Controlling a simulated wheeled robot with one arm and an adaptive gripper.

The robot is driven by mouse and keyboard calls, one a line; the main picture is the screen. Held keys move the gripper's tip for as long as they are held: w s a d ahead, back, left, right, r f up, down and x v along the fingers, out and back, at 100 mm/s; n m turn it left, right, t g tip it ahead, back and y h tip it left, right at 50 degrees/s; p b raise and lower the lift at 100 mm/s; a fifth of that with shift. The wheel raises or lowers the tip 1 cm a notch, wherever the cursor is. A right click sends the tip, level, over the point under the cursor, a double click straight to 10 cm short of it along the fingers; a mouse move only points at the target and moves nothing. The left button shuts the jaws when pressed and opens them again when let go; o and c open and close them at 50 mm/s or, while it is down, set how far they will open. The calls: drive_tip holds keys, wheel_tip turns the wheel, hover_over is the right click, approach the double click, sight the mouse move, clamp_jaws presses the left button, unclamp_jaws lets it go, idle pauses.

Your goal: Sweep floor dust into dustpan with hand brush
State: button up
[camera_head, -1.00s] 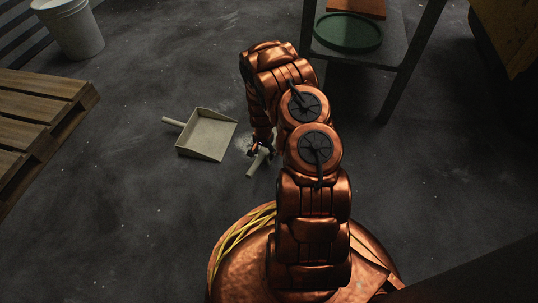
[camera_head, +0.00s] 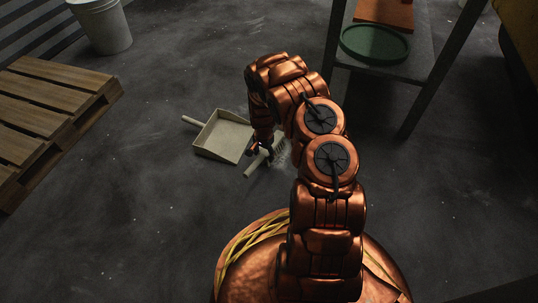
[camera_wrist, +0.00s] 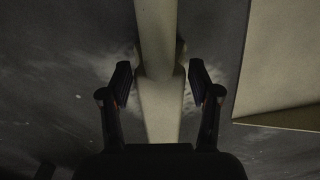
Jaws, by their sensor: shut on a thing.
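My gripper (camera_head: 261,148) is low over the floor, shut on the hand brush (camera_head: 256,168), whose pale handle slants down to the left. In the wrist view, the brush handle (camera_wrist: 158,112) runs between the two fingers. The beige dustpan (camera_head: 223,137) lies on the floor just left of my gripper, its handle pointing up-left. Part of the dustpan (camera_wrist: 285,60) shows at the right of the wrist view. Pale dust (camera_head: 284,154) lies on the floor right of my gripper.
A wooden pallet (camera_head: 50,110) is at the left, with a white pail (camera_head: 103,28) beyond it. A metal-legged table (camera_head: 418,60) with a green round tray (camera_head: 374,43) stands at the upper right.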

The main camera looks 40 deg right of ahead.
drive_tip(key=shift+w+a, duration=0.8)
drive_tip(key=shift+w, duration=0.35)
drive_tip(key=shift+w+a, duration=0.75)
drive_tip(key=shift+w, duration=0.35)
drive_tip(key=shift+w+a, duration=0.8)
drive_tip(key=shift+w, duration=0.35)
drive_tip(key=shift+r, duration=0.1)
drive_tip(key=s+d+r+p, duration=0.2)
drive_tip(key=s+d+p, duration=0.3)
drive_tip(key=s, duration=0.4)
drive_tip(key=s+d+r+p, duration=0.1)
drive_tip(key=s+d+p, duration=0.4)
drive_tip(key=s+d, duration=0.3)
drive_tip(key=shift+s+r, duration=0.4)
drive_tip(key=shift+s, duration=0.55)
drive_tip(key=shift+f+b, duration=0.35)
drive_tip(key=shift+f, duration=1.65)
